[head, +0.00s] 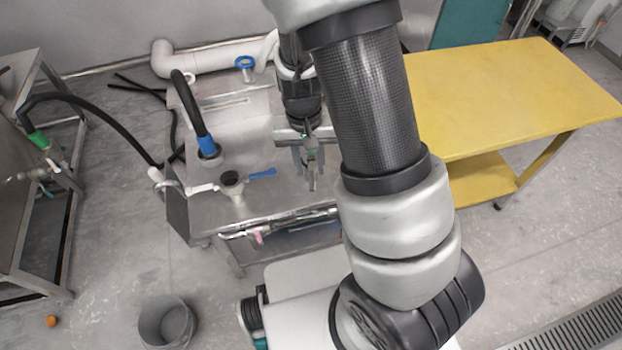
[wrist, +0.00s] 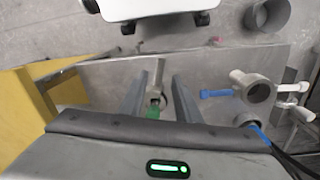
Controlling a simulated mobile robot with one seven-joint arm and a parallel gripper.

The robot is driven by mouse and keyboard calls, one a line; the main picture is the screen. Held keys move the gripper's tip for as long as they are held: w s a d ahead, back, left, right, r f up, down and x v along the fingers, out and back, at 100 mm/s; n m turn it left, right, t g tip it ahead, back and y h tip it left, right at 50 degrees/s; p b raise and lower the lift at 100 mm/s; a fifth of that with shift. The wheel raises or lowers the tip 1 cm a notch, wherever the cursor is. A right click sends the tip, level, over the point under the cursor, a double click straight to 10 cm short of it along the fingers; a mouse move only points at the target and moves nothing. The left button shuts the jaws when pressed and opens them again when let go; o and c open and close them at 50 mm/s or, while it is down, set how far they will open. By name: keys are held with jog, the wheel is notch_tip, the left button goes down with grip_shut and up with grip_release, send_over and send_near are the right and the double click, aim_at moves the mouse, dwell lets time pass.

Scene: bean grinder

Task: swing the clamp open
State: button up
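My gripper (head: 308,160) is over the right part of the metal bench top, its fingers pointing down. In the wrist view my gripper (wrist: 161,86) has its two fingers apart, with a slim grey metal fitting (wrist: 158,74) showing between them. That fitting has a green part (wrist: 153,112) at its lower end and looks like the clamp, but I cannot be sure. Gaps show on both sides of it, so it is not gripped. In the head view the fitting (head: 312,182) shows just below the fingers, partly hidden by them.
A round metal port (head: 232,183) with a blue handle (head: 262,173) stands left of my gripper on the metal bench (head: 205,212). A black hose with a blue collar (head: 207,146) rises behind it. A yellow table (head: 510,90) stands right. A grey bucket (head: 167,322) is on the floor.

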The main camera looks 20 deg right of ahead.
aim_at(312, 182)
notch_tip(312, 182, down, 5)
jog(key=shift+d+f+b, duration=0.15)
jog(key=shift+b, duration=0.45)
grip_shut()
